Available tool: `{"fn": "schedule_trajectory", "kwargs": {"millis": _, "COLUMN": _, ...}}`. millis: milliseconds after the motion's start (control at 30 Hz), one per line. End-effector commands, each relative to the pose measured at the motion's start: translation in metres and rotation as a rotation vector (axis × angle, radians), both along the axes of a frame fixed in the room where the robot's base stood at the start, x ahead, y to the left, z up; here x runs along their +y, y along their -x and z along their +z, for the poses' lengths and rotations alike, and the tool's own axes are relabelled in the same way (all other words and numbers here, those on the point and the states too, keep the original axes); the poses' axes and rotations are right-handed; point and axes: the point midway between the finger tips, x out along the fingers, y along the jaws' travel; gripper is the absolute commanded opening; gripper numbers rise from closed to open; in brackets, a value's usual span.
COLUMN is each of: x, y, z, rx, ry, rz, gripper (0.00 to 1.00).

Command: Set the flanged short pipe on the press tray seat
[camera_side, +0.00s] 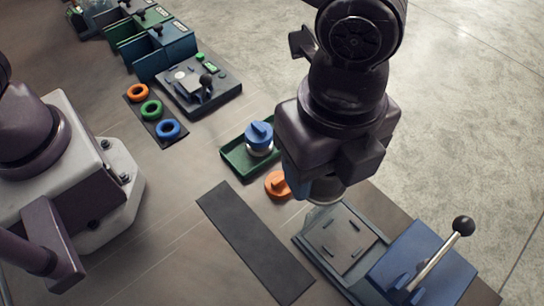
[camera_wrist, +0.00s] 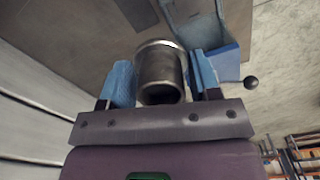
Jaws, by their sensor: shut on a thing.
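The flanged short pipe (camera_wrist: 160,70) is a grey metal cylinder with a brighter rim, held between the two blue fingers of my gripper (camera_wrist: 162,76) in the wrist view. The press tray (camera_side: 338,246) is a grey plate with raised dark bars, right below and slightly in front of the pipe. The pipe appears above the tray's back edge; I cannot tell whether it touches. The blue press body (camera_side: 420,277) with its ball-ended lever (camera_side: 440,255) stands to the tray's right.
An orange knobbed disc (camera_side: 277,185) and a green tray (camera_side: 238,160) with a blue-topped piece (camera_side: 260,138) lie left of my gripper. A dark flat strip (camera_side: 252,240) lies left of the press tray. Coloured rings (camera_side: 151,109) and a black fixture (camera_side: 199,87) are farther back.

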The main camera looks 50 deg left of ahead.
Motion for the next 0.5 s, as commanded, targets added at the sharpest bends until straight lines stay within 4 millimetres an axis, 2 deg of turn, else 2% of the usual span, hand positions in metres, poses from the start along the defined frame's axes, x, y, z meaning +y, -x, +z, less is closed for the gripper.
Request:
{"fn": "schedule_trajectory", "kwargs": {"millis": 100, "x": -0.017, "y": -0.019, "z": -0.002, "rx": 0.000, "ry": 0.000, "rz": 0.003, "gripper": 0.29}}
{"fn": "schedule_trajectory", "kwargs": {"millis": 367, "x": -0.040, "y": -0.054, "z": -0.008, "rx": -0.005, "ry": -0.008, "rz": 0.017, "gripper": 0.29}}
{"fn": "schedule_trajectory", "kwargs": {"millis": 500, "x": -0.038, "y": -0.051, "z": -0.049, "rx": -0.001, "ry": -0.013, "rz": 0.016, "gripper": 0.29}}
